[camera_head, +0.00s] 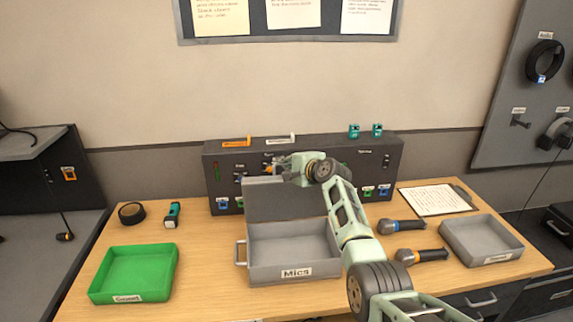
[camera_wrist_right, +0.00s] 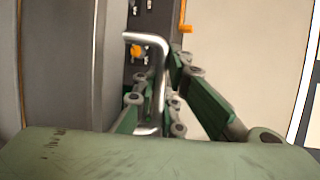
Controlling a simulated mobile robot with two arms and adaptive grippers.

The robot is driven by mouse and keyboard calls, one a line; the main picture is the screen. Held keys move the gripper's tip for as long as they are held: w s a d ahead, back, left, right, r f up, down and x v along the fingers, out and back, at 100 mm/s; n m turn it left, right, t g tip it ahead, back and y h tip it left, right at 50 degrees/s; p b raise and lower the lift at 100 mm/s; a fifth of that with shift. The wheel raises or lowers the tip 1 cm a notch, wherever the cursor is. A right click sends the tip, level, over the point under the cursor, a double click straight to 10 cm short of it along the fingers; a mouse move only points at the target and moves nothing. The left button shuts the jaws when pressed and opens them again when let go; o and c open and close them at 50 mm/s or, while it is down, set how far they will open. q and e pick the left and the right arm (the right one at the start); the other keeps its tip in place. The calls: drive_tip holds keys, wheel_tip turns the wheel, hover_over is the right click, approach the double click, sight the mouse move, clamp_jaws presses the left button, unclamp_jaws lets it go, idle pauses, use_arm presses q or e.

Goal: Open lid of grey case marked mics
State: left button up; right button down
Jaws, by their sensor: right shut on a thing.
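The grey case marked Mics (camera_head: 294,272) sits on the wooden table in the head view, and its inside looks empty. Its lid (camera_head: 280,203) stands up at the back edge, open. My right gripper (camera_head: 277,167) is at the lid's top edge. In the wrist view a silver bar handle (camera_wrist_right: 160,48) runs between the green fingers of my right gripper (camera_wrist_right: 155,98), which is shut on it. The grey lid surface (camera_wrist_right: 65,70) fills the left of that view. My arm hides the case's right side. My left gripper is not in view.
A dark fader panel (camera_head: 225,160) stands close behind the lid. A green tray (camera_head: 135,275) is at the left and a grey tray (camera_head: 482,240) at the right. Two microphones, blue-banded (camera_head: 402,226) and orange-banded (camera_head: 421,256), lie right of my arm. A clipboard (camera_head: 436,200) lies behind them.

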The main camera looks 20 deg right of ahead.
drive_tip(key=c, duration=2.2)
unclamp_jaws()
drive_tip(key=shift+a, duration=0.1)
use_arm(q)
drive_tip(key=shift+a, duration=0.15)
use_arm(e)
drive_tip(key=shift+o, duration=0.2)
drive_tip(key=shift+s+r, duration=0.15)
drive_tip(key=shift+s, duration=0.4)
drive_tip(key=v, duration=1.1)
drive_tip(key=shift+w, duration=0.1)
